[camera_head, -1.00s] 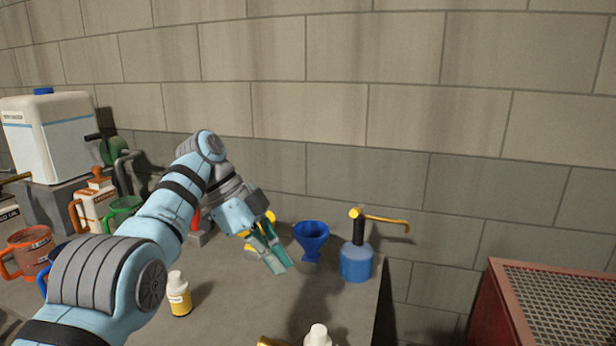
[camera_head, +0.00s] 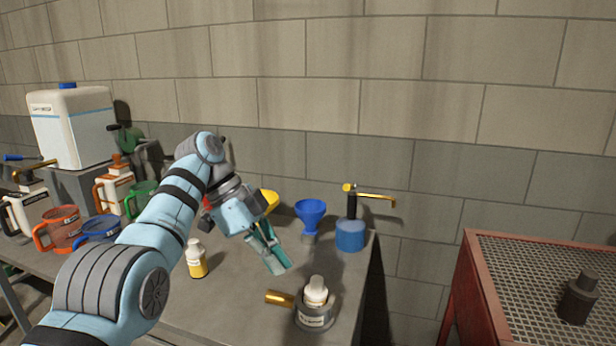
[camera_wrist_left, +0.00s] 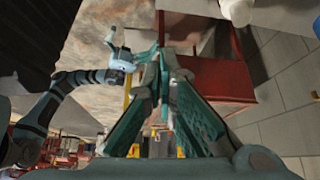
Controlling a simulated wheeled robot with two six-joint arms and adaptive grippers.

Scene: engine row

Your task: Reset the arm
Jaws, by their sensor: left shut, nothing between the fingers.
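My left arm reaches in from the left in the head view. Its gripper (camera_head: 274,258) has teal fingers that are shut and empty, held above the grey bench (camera_head: 222,302). The fingers also show together in the left wrist view (camera_wrist_left: 168,62). The gripper is left of the blue funnel (camera_head: 310,214) and seems apart from it. The arm hides part of a yellow funnel (camera_head: 269,199) behind it. My right gripper is not in the head view; another arm of mine shows at the left of the wrist view.
A blue pump bottle (camera_head: 350,236) stands at the bench's back right. A small yellow bottle (camera_head: 196,260) and a grey cup with a white-topped bottle (camera_head: 315,292) stand nearer. Orange (camera_head: 62,229) and blue jugs (camera_head: 100,229) are left. A red mesh-topped stand (camera_head: 515,262) is right, beyond a gap.

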